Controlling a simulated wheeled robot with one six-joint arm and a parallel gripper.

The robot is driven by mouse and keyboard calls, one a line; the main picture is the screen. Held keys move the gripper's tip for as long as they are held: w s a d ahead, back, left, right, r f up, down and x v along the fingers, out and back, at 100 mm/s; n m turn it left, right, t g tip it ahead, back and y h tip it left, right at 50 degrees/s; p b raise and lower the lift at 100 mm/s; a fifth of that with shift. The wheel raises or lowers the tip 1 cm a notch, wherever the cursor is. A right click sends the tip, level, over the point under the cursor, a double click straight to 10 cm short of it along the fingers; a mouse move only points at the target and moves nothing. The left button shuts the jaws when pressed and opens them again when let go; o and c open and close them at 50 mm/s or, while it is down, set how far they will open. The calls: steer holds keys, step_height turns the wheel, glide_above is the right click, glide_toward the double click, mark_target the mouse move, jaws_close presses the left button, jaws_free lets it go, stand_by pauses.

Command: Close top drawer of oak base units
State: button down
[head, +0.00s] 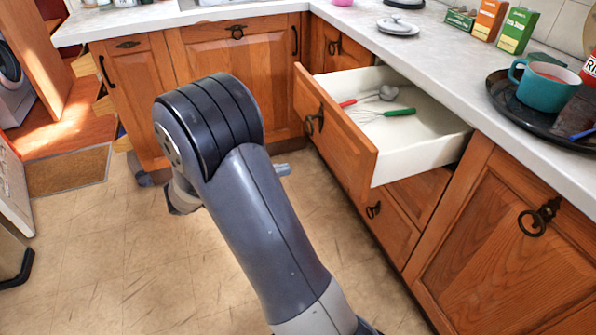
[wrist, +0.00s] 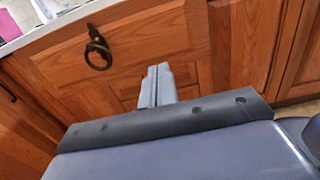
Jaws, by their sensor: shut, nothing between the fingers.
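The top drawer (head: 335,130) of the oak base units stands pulled well out on the right in the head view. Its white inside shows, and a dark ring handle (head: 314,122) hangs on its front. In the wrist view the drawer front (wrist: 150,35) fills the upper middle, with its ring handle (wrist: 97,50) left of my fingers. My gripper (wrist: 158,72) is shut and empty, with its fingers pointing toward the oak front. I cannot tell if they touch it. In the head view my arm hides most of the gripper; a small grey tip (head: 283,169) shows left of the drawer.
Inside the drawer lie a green-handled whisk (head: 385,113) and a red-handled utensil (head: 365,98). A closed lower drawer (head: 385,205) sits below. On the worktop stand a black tray (head: 520,118), a teal pot (head: 547,88) and boxes (head: 517,30).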

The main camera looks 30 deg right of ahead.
mark_target(344, 154)
steer(key=b+x, duration=0.2)
steer(key=x, duration=1.1)
steer(key=shift+s+d+b, duration=0.1)
steer(key=shift+b, duration=0.25)
steer(key=p+x, duration=0.1)
steer(key=x, duration=1.7)
steer(key=p+x, duration=0.1)
steer(key=x, duration=0.8)
steer(key=shift+s+f+p, duration=0.1)
steer(key=shift+s+p, duration=0.15)
steer(key=shift+p, duration=0.1)
steer(key=shift+s+d, duration=0.1)
steer(key=shift+d, duration=0.45)
steer(key=shift+d+r, duration=0.1)
steer(key=shift+r, duration=0.15)
